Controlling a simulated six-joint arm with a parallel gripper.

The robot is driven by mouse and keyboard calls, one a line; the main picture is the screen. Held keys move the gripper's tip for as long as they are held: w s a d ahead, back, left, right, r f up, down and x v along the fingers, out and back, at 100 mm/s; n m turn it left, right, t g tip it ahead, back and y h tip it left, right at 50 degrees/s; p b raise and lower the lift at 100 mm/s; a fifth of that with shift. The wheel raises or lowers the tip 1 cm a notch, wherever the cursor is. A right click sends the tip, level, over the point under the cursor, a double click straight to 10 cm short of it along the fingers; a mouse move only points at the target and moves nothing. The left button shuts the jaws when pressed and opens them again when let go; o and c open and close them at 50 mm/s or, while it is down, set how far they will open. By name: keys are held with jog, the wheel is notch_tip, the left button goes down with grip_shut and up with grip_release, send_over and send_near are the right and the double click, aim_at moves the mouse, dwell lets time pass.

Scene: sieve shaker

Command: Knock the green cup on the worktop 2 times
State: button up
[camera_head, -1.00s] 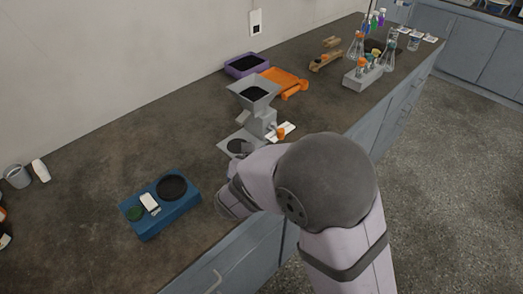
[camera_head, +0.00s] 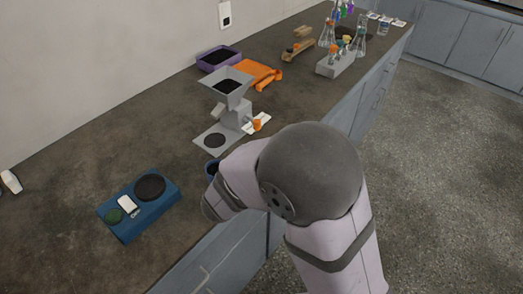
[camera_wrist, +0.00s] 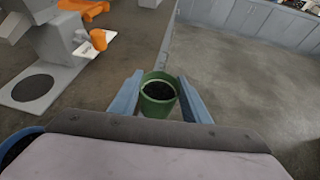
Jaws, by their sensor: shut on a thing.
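The green cup (camera_wrist: 158,92) shows in the wrist view, with dark contents inside. My gripper (camera_wrist: 157,90) is shut on it, with one blue finger on each side of the cup. The cup appears upright, near the front edge of the worktop (camera_head: 60,190). I cannot tell whether its base touches the worktop. In the head view my arm hides the gripper and the cup.
A grey machine with a hopper (camera_head: 232,100) stands behind my arm, with a white card beside its orange knob. A blue scale (camera_head: 138,205) stands at left. A blue round thing (camera_head: 211,169) is partly hidden by my wrist. An orange tray (camera_head: 255,74) lies farther back.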

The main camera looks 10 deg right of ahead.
jog(key=s+d+f+m+g+h, duration=0.25)
jog(key=s+d+f, duration=0.35)
jog(key=d+f, duration=0.4)
jog(key=w+a+r+n+t+y+p, duration=0.2)
jog(key=w+a+r, duration=0.1)
jog(key=a+r, duration=0.95)
jog(key=s+a+r+n+t+y, duration=0.1)
jog(key=s+a+n+y, duration=0.1)
jog(key=a, duration=0.6)
jog(key=s+a+r+n+t+y, duration=0.1)
jog(key=s+a+y, duration=0.1)
jog(key=a, duration=0.6)
jog(key=shift+s+a+r+n, duration=0.15)
jog(key=shift+s+a+n, duration=0.05)
jog(key=shift+a+n, duration=0.15)
jog(key=shift+f+b, duration=1.35)
jog(key=shift+f, duration=0.15)
